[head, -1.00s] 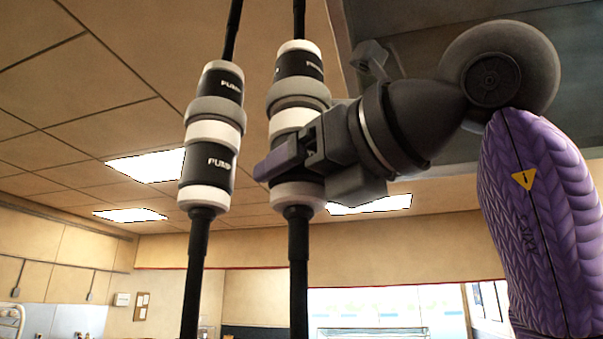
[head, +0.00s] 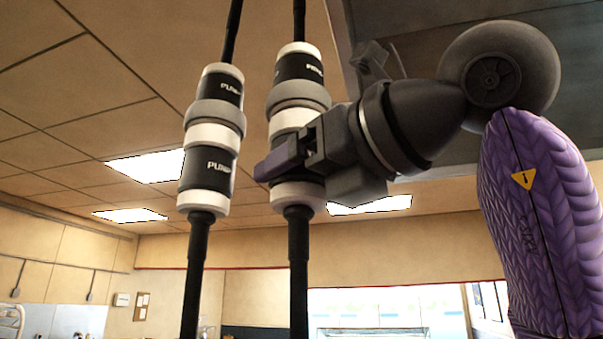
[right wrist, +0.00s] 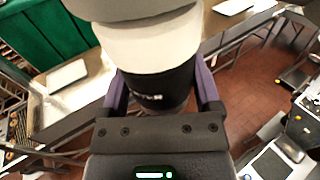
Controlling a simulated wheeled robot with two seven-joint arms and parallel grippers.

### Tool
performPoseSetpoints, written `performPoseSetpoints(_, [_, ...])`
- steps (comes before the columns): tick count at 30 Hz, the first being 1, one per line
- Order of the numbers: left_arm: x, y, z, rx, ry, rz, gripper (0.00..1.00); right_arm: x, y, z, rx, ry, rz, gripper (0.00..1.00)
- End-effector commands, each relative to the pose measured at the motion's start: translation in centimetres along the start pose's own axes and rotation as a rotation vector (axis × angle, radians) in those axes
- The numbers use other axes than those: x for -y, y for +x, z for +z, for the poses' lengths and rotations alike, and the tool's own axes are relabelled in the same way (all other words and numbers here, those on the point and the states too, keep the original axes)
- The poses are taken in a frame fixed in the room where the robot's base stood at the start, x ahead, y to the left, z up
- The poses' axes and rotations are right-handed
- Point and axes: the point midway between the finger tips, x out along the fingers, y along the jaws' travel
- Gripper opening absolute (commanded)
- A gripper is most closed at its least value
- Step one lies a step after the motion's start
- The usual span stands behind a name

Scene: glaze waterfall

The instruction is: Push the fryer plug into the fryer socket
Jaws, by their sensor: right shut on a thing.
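The fryer socket (head: 299,68) is a black and white cylinder with a grey collar, hanging on a dark cable. Its label is only partly legible. The fryer plug (head: 297,193), with a white band, black body and white lower end, is directly below in line with it, its cable running down. Plug and collar appear to meet; I cannot tell if it is fully seated. My right gripper (head: 284,161) is shut around the plug's black body from the right. In the right wrist view, both purple fingers flank the plug (right wrist: 165,92) under the grey collar (right wrist: 130,8). My left gripper is out of view.
A second joined pair labelled PUMP (head: 208,135) hangs close on the left, with a narrow gap between the two. A dark overhead hood (head: 440,65) is behind my right arm. Counters (right wrist: 80,100) and a tiled floor (right wrist: 255,65) lie below.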

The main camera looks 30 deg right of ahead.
Motion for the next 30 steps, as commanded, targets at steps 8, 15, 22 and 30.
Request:
performPoseSetpoints(8, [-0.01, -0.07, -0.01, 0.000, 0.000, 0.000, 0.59, -0.02, -0.04, 0.05, 0.001, 0.000, 0.000, 0.00])
performPoseSetpoints(15, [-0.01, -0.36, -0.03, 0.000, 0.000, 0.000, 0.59, -0.02, -0.05, 0.32, 0.000, 0.000, 0.000, 0.00])
performPoseSetpoints(22, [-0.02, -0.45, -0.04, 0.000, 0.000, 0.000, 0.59, -0.02, -0.06, 0.43, 0.001, 0.000, 0.000, 0.00])
performPoseSetpoints(30, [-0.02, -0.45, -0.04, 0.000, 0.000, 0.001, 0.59, -0.02, -0.07, 0.43, 0.002, 0.000, 0.000, 1.00])
